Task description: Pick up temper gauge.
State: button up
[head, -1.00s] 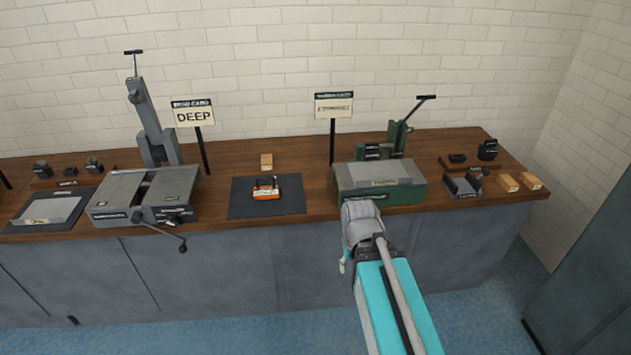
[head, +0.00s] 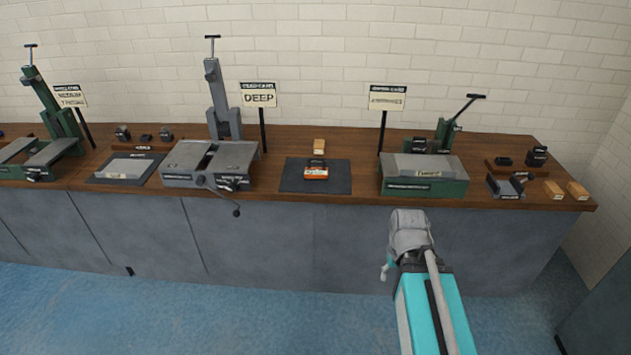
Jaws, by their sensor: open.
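No label that I can read names the temper gauge, so I cannot tell for sure which thing it is. A small orange-red object with a pale label and a dark top (head: 316,170) lies on a dark mat (head: 293,185) in the middle of the bench; it may be the gauge. My arm reaches up from the lower right in front of the bench, its grey joint below the green-based device. My gripper's fingers do not show; the arm's end is below and to the right of the orange object, apart from it.
A wooden bench (head: 545,201) runs along the tiled wall. A grey clamp device (head: 190,163) stands left of the mat, a green-based device (head: 424,188) right of it. A wooden block (head: 319,146) lies behind the mat. Blue floor (head: 250,300) in front is clear.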

aim_at(314, 172)
jog(key=k, duration=0.95)
jog(key=u, duration=0.5)
jog(key=i, duration=0.85)
jog(key=u, duration=0.6)
jog(key=i, duration=1.05)
jog(key=z, duration=0.7)
jog(key=i, duration=0.3)
jog(key=z, duration=0.4)
